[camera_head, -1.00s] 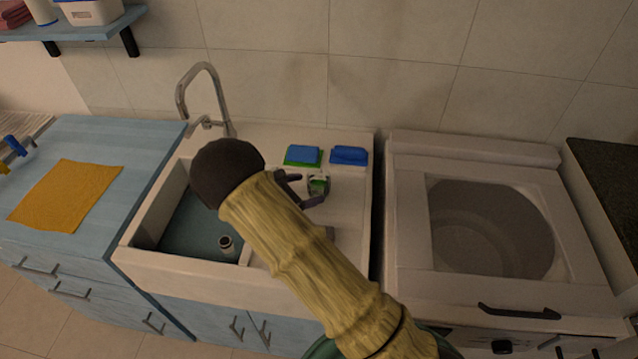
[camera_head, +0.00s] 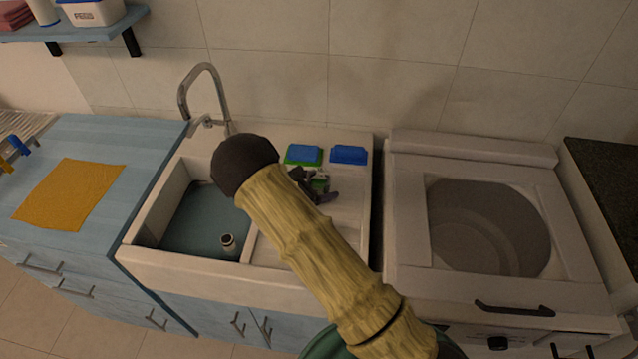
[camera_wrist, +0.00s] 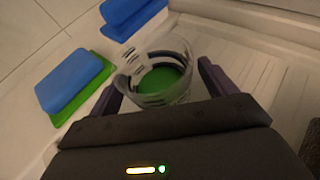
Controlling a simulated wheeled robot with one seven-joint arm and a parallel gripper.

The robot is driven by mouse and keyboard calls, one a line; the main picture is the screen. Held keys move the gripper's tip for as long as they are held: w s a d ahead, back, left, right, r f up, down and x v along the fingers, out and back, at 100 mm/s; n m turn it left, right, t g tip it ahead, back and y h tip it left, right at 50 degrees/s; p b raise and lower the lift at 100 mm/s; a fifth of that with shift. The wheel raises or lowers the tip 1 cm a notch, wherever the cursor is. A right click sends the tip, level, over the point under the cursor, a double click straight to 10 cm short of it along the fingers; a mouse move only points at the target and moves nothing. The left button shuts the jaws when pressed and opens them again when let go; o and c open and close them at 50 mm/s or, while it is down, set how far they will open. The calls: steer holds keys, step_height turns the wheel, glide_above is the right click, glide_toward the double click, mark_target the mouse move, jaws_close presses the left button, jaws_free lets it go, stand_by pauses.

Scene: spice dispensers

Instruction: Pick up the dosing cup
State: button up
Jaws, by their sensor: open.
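The dosing cup is a small clear cup with dark markings and green inside; it shows in the wrist view (camera_wrist: 160,75) and, partly hidden by my gripper, in the head view (camera_head: 320,184). It stands on the ribbed drainboard of the sink. My gripper (camera_wrist: 158,88) is open, with one dark finger at the left of the cup and the other at its right. The cup sits between or just beyond the fingertips; I cannot tell whether they touch it. In the head view my gripper (camera_head: 314,186) is at the cup, beyond my arm.
A blue and green sponge (camera_head: 303,155) and a blue sponge (camera_head: 349,155) lie behind the cup. A top-loading washer (camera_head: 485,225) stands right. The faucet (camera_head: 207,92) rises at the back left.

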steer(key=c, duration=1.2)
steer(key=shift+o, duration=0.2)
steer(key=shift+r, duration=0.2)
step_height(320, 180, up, 10)
steer(key=b, duration=0.1)
steer(key=shift+f, duration=0.2)
stand_by(0.6)
